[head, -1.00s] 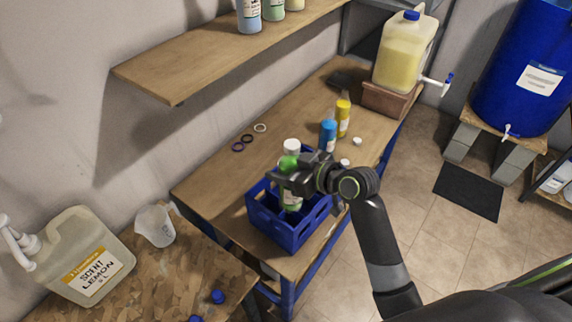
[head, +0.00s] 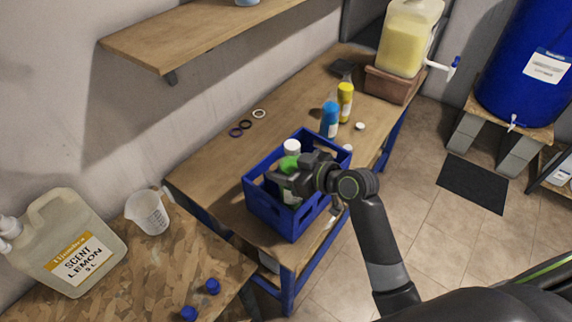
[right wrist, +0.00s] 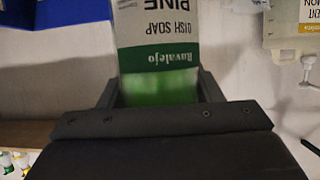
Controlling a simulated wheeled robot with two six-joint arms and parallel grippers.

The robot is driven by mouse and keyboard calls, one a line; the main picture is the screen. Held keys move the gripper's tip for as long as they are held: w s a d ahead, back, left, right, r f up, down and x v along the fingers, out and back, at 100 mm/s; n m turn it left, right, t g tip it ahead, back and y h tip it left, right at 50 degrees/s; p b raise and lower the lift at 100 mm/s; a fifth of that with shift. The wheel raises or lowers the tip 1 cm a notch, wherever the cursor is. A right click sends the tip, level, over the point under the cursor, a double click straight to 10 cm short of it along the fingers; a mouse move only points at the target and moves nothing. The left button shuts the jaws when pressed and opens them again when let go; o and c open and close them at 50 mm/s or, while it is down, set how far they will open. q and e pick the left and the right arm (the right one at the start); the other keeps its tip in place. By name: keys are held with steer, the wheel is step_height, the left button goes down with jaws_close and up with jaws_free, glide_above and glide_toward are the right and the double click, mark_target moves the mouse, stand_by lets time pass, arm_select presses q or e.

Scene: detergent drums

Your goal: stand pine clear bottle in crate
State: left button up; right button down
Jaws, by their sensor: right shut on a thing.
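The pine bottle (head: 290,166) is clear, with green soap and a white and dark green label. Its label (right wrist: 158,40) appears upside down in the right wrist view. My right gripper (head: 286,183) is shut on the bottle, one finger on each side of it. The blue crate (head: 286,222) stands on the wooden bench, and the gripper and bottle are within its outline. The bottle's lower end is hidden by the crate and gripper, so I cannot tell whether it touches the floor. My left gripper is not in view.
Blue (head: 329,119) and yellow (head: 345,101) bottles stand beyond the crate. Rings (head: 245,124) lie left of them. A lemon scent jug (head: 70,245) and a measuring cup (head: 148,212) stand on the nearer table.

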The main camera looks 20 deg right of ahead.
steer(key=shift+f+b, duration=2.65)
steer(key=shift+f, duration=0.8)
steer(key=shift+c, duration=1.8)
jaws_free()
steer(key=shift+o, duration=1.2)
steer(key=shift+f, duration=0.1)
step_height(320, 180, up, 9)
steer(key=p, duration=0.8)
